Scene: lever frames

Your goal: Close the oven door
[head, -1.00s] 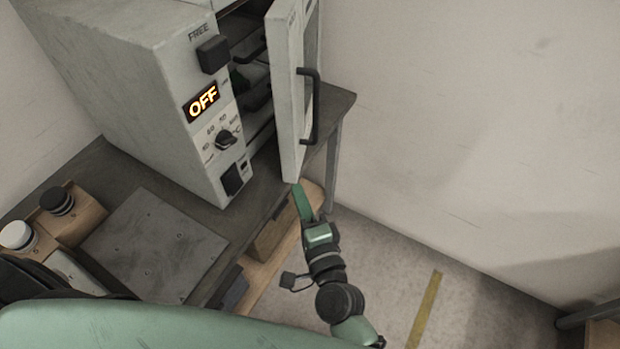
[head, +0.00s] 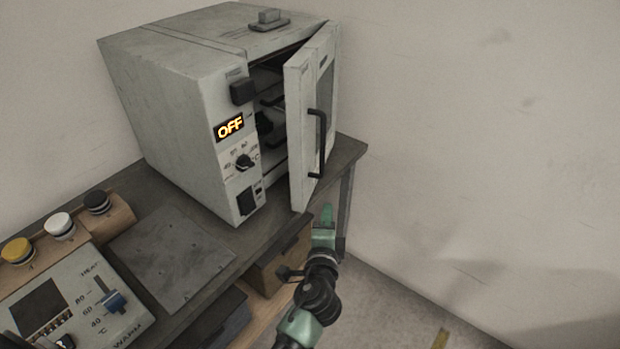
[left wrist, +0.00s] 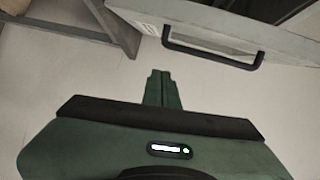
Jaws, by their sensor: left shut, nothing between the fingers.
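The grey oven (head: 185,115) stands on the bench with its display reading OFF. Its door (head: 300,135) is partly open, swung out on the right, and the dark inside with racks shows through the gap. A black handle (head: 318,143) is on the door's outer face. My left gripper (head: 326,212) is shut and empty, just below the door's lower edge in the head view. In the left wrist view the gripper's fingertips (left wrist: 161,75) point toward the door (left wrist: 215,22) and its handle (left wrist: 212,55), apart from both. My right gripper is not in view.
The dark bench (head: 352,150) carries a flat metal plate (head: 172,258), a control panel (head: 75,300) with a blue slider, and several round knobs at left. A drawer (head: 280,262) sits under the bench front. Bare floor and wall lie to the right.

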